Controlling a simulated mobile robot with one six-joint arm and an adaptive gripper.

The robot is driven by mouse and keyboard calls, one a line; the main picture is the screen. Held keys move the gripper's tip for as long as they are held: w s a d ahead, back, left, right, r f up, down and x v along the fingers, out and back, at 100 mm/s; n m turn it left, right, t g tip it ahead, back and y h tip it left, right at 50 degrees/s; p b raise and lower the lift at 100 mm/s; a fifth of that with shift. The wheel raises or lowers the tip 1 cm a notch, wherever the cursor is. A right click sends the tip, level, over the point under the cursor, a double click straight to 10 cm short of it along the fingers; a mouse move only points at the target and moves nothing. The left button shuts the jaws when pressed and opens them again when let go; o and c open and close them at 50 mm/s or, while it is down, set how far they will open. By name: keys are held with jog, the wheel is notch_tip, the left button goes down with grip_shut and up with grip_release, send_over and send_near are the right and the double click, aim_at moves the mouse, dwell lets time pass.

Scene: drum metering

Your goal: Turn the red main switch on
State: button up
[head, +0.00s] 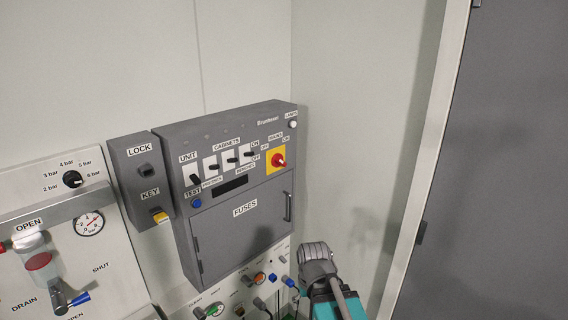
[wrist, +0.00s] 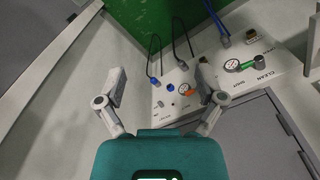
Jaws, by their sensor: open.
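The red main switch (head: 278,160) is a red rotary knob on a yellow plate at the upper right of the grey electrical box (head: 236,211) in the head view. The plate carries a mains label and on and off marks; the small print makes the knob's exact setting hard to tell. My gripper (head: 314,252) is below and to the right of the box, apart from the switch. In the wrist view my gripper (wrist: 160,93) has its two fingers spread wide with nothing between them. The red switch does not show in the wrist view.
Several black toggles (head: 231,161) sit left of the switch. The fuses door (head: 240,212) is shut below. A lock and key box (head: 143,180) is at its left. A lower panel (wrist: 185,85) has valves and cables. Wall stands close at the right.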

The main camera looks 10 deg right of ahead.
jog(key=w+a+r+t+y, duration=0.2)
jog(key=w+a+y, duration=0.1)
jog(key=w, duration=0.4)
jog(key=m+t+y+p, duration=0.2)
jog(key=t+y+p, duration=0.2)
jog(key=t+y, duration=0.55)
send_near(283, 163)
jog(key=s+t+h, duration=0.2)
jog(key=s+t, duration=0.1)
jog(key=s, duration=0.1)
jog(key=shift+d+f, duration=0.2)
jog(key=shift+d, duration=0.05)
jog(key=shift+w, duration=0.15)
jog(key=x, duration=1.3)
jog(key=shift+w+a+f, duration=0.2)
jog(key=shift+w, duration=0.15)
